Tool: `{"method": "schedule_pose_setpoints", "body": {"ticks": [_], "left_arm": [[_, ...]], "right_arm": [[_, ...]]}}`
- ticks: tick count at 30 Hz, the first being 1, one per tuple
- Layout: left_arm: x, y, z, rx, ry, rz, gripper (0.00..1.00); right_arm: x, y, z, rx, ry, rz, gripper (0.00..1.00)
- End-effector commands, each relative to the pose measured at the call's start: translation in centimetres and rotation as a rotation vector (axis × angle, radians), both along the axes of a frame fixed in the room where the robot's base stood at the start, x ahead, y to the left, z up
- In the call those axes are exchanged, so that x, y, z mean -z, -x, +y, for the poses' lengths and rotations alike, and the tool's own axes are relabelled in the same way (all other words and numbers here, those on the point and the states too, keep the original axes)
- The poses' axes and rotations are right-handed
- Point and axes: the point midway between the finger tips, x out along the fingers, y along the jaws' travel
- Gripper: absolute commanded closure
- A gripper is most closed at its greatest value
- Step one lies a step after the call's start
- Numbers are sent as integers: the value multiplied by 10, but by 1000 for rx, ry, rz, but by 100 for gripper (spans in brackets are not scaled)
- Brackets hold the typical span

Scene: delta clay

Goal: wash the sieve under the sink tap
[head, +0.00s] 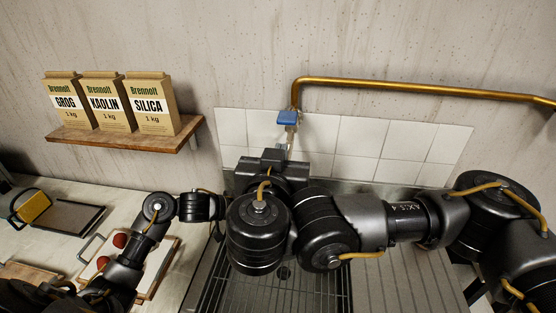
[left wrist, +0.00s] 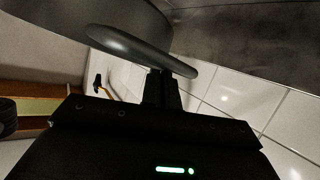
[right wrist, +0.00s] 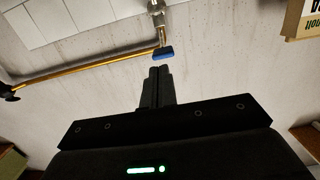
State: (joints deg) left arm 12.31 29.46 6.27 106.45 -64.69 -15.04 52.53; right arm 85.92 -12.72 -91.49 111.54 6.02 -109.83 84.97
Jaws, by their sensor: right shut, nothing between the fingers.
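The tap (head: 291,136) with its blue lever (head: 289,117) stands at the tiled wall behind the sink (head: 215,262). My right gripper (head: 281,152) is just below the lever, its fingers shut and empty. In the right wrist view the shut fingertips (right wrist: 159,72) point at the blue lever (right wrist: 163,52), with a small gap or light contact; I cannot tell which. In the left wrist view my left gripper (left wrist: 161,80) has its fingers together at a grey rounded piece, apparently the sieve (left wrist: 135,48). My right arm hides the left gripper and sieve in the head view.
A shelf (head: 125,140) at left holds three bags (head: 107,103). A brass pipe (head: 400,87) runs along the wall. The drainboard (head: 400,270) at right looks clear.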

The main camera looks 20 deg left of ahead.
Motion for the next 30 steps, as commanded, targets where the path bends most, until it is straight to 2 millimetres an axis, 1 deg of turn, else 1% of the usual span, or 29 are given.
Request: {"method": "schedule_pose_setpoints", "body": {"ticks": [1,3,8,30], "left_arm": [[-1,0,0,0,1,-1,100],[-1,0,0,0,1,-1,100],[-1,0,0,0,1,-1,100],[-1,0,0,0,1,-1,100]], "right_arm": [[1,7,-1,-2,1,0,100],[1,13,-3,-2,1,0,100],[2,20,-5,0,-1,-1,100],[2,20,-5,0,-1,-1,100]]}}
